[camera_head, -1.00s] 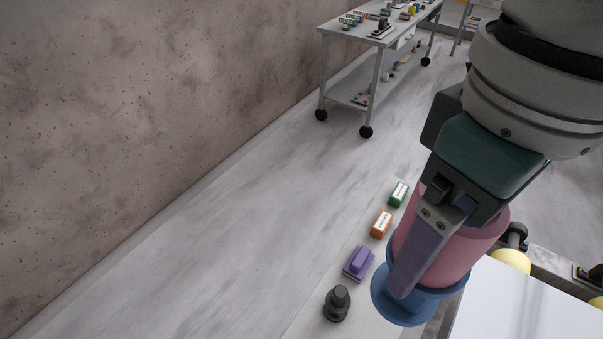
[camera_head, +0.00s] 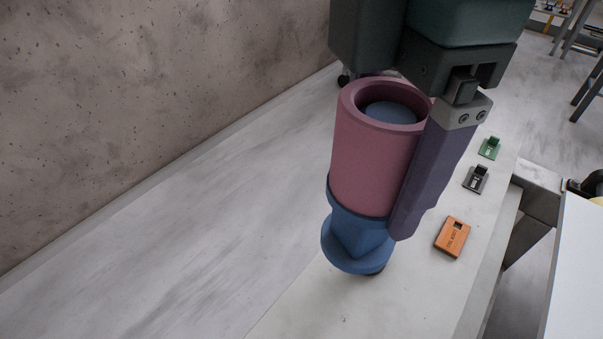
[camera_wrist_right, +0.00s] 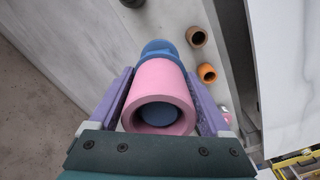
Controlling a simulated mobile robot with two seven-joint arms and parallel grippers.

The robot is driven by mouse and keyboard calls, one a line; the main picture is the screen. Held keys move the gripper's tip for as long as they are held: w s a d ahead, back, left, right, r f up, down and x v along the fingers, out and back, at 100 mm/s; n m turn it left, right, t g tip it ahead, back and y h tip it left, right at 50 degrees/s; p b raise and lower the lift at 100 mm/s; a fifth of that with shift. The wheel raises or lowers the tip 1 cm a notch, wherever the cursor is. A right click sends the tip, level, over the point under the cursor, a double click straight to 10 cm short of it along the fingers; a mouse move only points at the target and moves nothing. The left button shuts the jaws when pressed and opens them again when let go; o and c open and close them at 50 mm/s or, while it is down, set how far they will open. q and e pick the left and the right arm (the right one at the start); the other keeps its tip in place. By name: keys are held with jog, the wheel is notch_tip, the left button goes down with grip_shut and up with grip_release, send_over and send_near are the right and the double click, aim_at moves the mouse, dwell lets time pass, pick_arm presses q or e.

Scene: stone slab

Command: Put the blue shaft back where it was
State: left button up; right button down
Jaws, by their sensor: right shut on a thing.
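The blue shaft (camera_head: 355,238) has a wide flange at its lower end, and a pink sleeve (camera_head: 372,150) surrounds its upper part. Its round blue top shows inside the sleeve's open end. My right gripper (camera_wrist_right: 158,85) is shut on this piece, its purple fingers along both sides of the pink sleeve. In the head view one finger hides part of the piece. The shaft is slightly tilted, flange down, over the left edge of a pale ledge (camera_head: 395,310). I cannot tell whether it touches anything below. My left gripper is not in view.
An orange block (camera_head: 452,238), a small black part (camera_head: 476,178) and a small green part (camera_head: 490,148) sit along the ledge. A bare wall (camera_head: 150,120) is at left. A white tabletop (camera_head: 580,270) is at right. The ledge's near part is clear.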

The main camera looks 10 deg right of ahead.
aim_at(348, 215)
jog(key=f+n+b, duration=0.1)
jog(key=f, duration=0.1)
jog(key=f+n+b, duration=0.1)
jog(key=f+b, duration=0.1)
jog(key=w+a+f+n+b, duration=0.1)
jog(key=f+b, duration=0.1)
jog(key=shift+f, duration=0.15)
jog(key=shift+a+f+n+b, duration=0.1)
jog(key=shift+f+n+b, duration=0.15)
jog(key=shift+n+b, duration=0.15)
pick_arm(q)
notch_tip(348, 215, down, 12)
jog(key=b, duration=0.4)
pick_arm(e)
notch_tip(348, 215, down, 20)
jog(key=shift+r, duration=0.25)
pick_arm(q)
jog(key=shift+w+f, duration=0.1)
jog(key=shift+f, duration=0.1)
pick_arm(e)
jog(key=shift+f, duration=0.15)
grip_release()
